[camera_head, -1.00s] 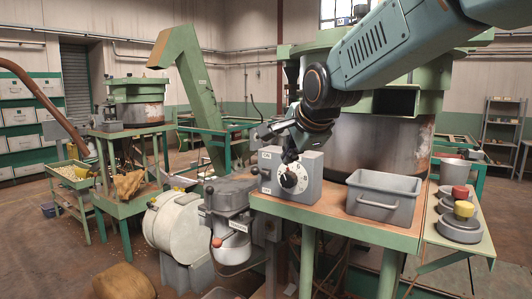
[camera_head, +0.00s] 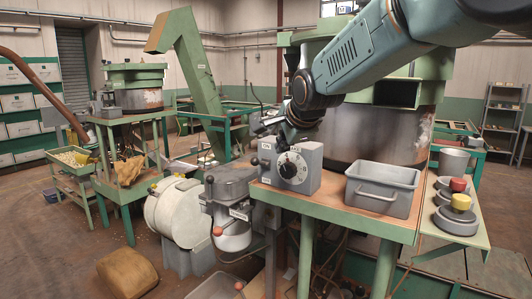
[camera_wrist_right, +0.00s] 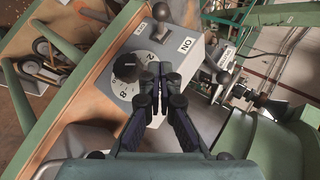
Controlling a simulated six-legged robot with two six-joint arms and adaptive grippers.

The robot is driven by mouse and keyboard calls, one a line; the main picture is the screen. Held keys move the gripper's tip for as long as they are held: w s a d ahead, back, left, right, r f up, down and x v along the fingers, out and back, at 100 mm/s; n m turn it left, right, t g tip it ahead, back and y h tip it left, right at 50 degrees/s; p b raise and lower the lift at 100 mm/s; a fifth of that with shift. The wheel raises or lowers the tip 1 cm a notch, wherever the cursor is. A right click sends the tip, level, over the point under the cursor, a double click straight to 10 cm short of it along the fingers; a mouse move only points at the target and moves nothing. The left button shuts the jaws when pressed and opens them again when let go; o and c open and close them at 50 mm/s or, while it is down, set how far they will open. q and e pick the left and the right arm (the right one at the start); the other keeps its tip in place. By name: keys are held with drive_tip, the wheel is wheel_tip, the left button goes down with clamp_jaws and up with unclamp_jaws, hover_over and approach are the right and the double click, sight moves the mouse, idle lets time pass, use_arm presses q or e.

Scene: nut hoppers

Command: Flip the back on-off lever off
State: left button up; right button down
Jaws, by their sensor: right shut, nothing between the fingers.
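A grey control box (camera_head: 308,170) with a round numbered dial (camera_head: 292,168) stands at the left end of the green-edged bench. A short ball-topped lever (camera_head: 255,161) sits on its left part; in the right wrist view a ball-topped lever (camera_wrist_right: 160,12) stands on the box near an ON label. Another dark ball knob (camera_head: 209,180) is on the grey machine in front. I cannot tell which is the back lever. My right gripper (camera_head: 285,142) is just above the box; in the wrist view its fingertips (camera_wrist_right: 160,72) are together, empty, beside the dial's black knob.
A grey bin (camera_head: 382,190) stands on the bench right of the box. A large metal hopper (camera_head: 375,135) rises behind. The grey machine (camera_head: 230,190) stands front left. Floor at left is partly clear.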

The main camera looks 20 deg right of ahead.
sight(263, 163)
drive_tip(key=w+f+p, duration=0.1)
drive_tip(key=w, duration=0.1)
drive_tip(key=w+a+f, duration=0.1)
drive_tip(key=f, duration=0.1)
drive_tip(key=shift+w+a+f+p, duration=0.1)
drive_tip(key=shift+w+a+p, duration=0.1)
drive_tip(key=shift+w+p, duration=0.15)
drive_tip(key=shift+w+a+f, duration=0.25)
drive_tip(key=shift+a+f, duration=0.1)
drive_tip(key=shift+a, duration=0.3)
drive_tip(key=shift+w+f, duration=0.15)
drive_tip(key=shift+w, duration=0.05)
drive_tip(key=shift+d, duration=0.1)
